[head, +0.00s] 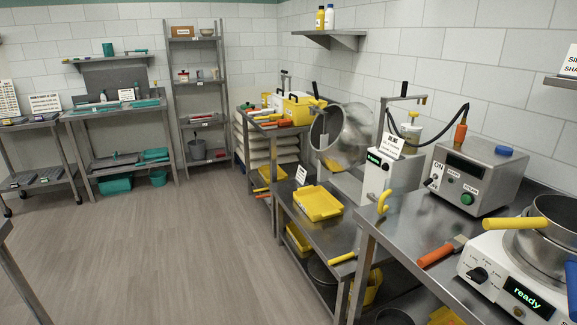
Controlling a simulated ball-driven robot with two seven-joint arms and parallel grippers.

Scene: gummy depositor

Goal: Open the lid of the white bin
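I cannot make out a white bin or its lid anywhere in the head view. The nearest white items are a pale stack of trays or sacks (262,150) by the back corner and a white machine (398,165) on the right-hand benches. Neither clearly shows a bin lid. Neither of my grippers is in view.
Steel benches (340,235) run along the right wall, with a tilted steel pan (352,138), a yellow tray (318,203), a grey control box (475,175) and a pot (552,235). A shelf rack (198,115) stands at the back. The wooden floor (170,255) is clear.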

